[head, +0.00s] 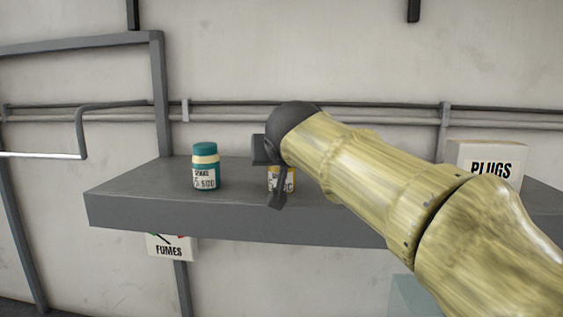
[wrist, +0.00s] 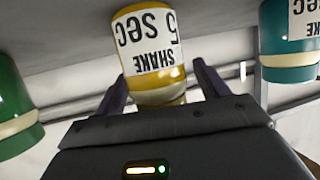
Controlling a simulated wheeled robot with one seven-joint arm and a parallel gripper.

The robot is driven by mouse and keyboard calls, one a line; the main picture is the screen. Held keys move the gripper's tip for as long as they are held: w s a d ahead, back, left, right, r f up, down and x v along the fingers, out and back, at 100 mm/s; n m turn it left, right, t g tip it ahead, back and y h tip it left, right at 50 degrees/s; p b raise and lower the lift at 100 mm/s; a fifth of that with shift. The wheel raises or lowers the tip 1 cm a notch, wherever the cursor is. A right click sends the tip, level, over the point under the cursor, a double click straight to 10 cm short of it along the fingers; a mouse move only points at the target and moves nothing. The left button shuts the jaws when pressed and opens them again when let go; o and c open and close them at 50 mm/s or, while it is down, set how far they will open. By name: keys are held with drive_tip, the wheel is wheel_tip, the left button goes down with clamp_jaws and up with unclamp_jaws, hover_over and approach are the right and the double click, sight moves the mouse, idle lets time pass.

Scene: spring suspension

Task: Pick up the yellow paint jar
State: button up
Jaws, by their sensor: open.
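The yellow paint jar (head: 289,172) stands on the grey shelf in the head view, partly hidden behind my gripper (head: 277,197). In the wrist view, which shows the scene upside down, the yellow jar (wrist: 149,50) has a white label reading "SHAKE 5 SEC". My gripper's two dark fingers (wrist: 160,85) are open, one on each side of the jar's cap end. A gap shows beside the right finger; I cannot tell whether the left finger touches the jar.
A teal jar (head: 206,167) stands on the shelf (head: 140,208) to the left, with free room between. A green jar (wrist: 17,110) shows only in the wrist view. A white "PLUGS" box (head: 488,160) stands at the right. The wall and pipes are behind.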

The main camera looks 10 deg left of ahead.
drive_tip(key=shift+s, duration=0.1)
idle(0.4)
drive_tip(key=c, duration=1.2)
drive_tip(key=shift+r, duration=0.15)
drive_tip(key=shift+r+p, duration=0.55)
drive_tip(key=shift+r, duration=4.35)
